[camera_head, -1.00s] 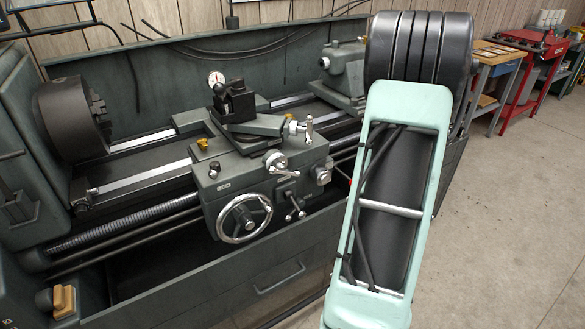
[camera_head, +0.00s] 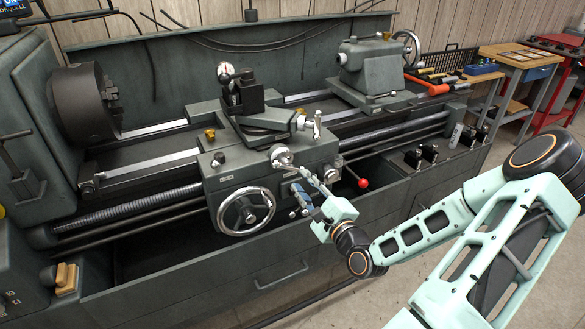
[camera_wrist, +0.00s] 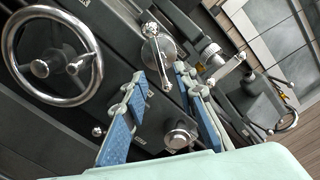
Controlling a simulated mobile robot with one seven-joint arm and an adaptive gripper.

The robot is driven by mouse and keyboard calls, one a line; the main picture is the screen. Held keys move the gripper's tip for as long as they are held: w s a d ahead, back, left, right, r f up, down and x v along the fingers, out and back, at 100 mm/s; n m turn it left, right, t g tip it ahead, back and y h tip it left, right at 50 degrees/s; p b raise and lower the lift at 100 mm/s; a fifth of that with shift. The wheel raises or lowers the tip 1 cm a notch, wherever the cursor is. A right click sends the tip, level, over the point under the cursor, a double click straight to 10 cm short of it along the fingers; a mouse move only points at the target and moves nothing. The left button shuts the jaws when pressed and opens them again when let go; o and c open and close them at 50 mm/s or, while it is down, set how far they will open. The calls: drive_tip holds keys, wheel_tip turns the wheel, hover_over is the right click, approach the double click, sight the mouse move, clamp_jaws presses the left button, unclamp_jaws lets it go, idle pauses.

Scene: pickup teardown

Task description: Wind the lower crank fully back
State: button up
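The lower crank (camera_head: 282,156) is a chrome hub with a handle on the front of the lathe's carriage (camera_head: 225,178). It also shows in the wrist view (camera_wrist: 155,48), its handle pointing down in the picture, towards the gap between my fingertips. My gripper (camera_head: 306,184) is just below and right of the crank in the head view. In the wrist view my gripper (camera_wrist: 160,74) has its blue-padded fingers apart, one on each side of the handle's line. I cannot tell whether either finger touches the handle.
The upper crank (camera_head: 306,124) sits above and right, close to my gripper. The large handwheel (camera_head: 246,211) is at lower left. A red-knobbed lever (camera_head: 362,183) stands right of my gripper. The tailstock (camera_head: 375,68) is farther back. The floor at right is open.

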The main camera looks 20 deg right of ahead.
sight(292, 169)
drive_tip(key=w, duration=0.8)
drive_tip(key=shift+w+a, duration=0.1)
clamp_jaws()
